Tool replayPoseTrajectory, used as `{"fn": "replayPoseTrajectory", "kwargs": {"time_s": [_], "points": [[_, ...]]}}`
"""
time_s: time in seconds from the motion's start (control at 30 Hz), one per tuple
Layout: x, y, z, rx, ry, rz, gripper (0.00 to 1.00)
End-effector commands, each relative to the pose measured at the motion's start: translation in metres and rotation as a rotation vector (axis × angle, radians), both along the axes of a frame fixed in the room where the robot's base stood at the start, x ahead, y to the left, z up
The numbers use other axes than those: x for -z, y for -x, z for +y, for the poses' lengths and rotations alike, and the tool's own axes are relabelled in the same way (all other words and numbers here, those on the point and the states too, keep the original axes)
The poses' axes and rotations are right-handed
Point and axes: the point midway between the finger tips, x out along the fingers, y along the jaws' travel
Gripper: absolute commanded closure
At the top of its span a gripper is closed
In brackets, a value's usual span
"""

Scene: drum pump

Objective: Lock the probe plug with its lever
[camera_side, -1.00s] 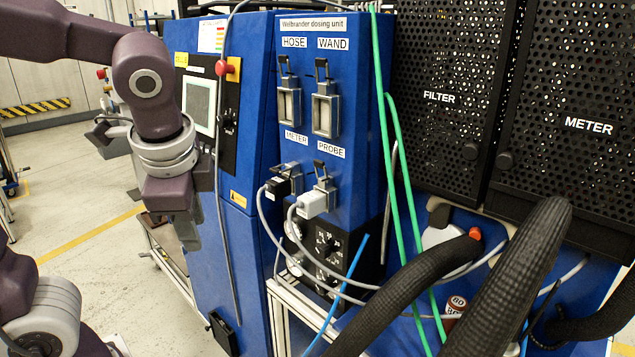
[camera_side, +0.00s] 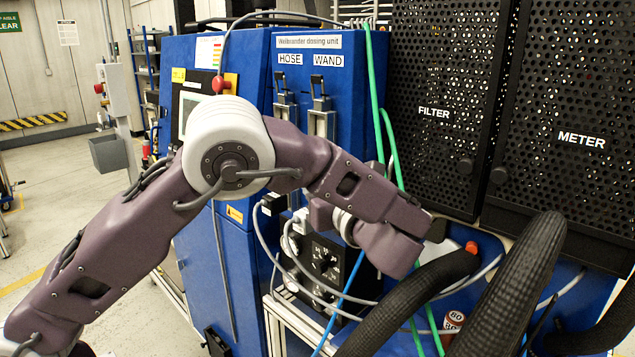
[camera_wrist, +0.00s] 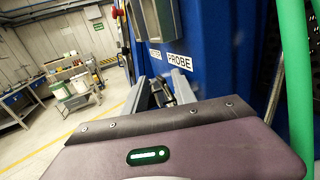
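The light probe plug (camera_side: 299,221) sits at the probe socket low on the blue dosing unit in the side view, partly hidden by my arm. Its lever is hidden there. In the wrist view the PROBE label (camera_wrist: 180,61) shows just beyond my gripper (camera_wrist: 161,92). The two grey fingers stand apart, with a dark part between them that I cannot clearly make out. I cannot tell whether they touch it. The plug is not clearly visible in the wrist view. The fingers are hidden in the side view.
The black meter plug (camera_side: 272,204) is left of the probe plug. Green hoses (camera_side: 388,135) hang to the right, and one (camera_wrist: 298,80) passes close beside my gripper in the wrist view. Thick black hoses (camera_side: 440,285) and a blue tube (camera_side: 341,300) are in front.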

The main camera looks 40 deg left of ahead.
Motion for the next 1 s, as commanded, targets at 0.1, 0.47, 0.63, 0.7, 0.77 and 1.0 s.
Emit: {"fn": "replayPoseTrajectory", "kwargs": {"time_s": [0.1, 0.47, 0.63, 0.7, 0.77, 1.0], "points": [[-0.0001, -0.001, 0.0028, 0.0, 0.0, 0.0, 0.68], [0.0001, -0.0006, 0.0028, -0.001, 0.001, 0.0, 1.0], [0.0003, -0.0002, 0.0028, -0.002, 0.001, -0.003, 1.0], [0.0006, 0.0002, 0.0028, -0.002, 0.0, -0.012, 1.0], [0.001, 0.001, 0.0029, -0.002, -0.001, -0.027, 1.0], [0.0044, 0.0062, 0.0029, -0.003, -0.003, -0.163, 1.0]]}}
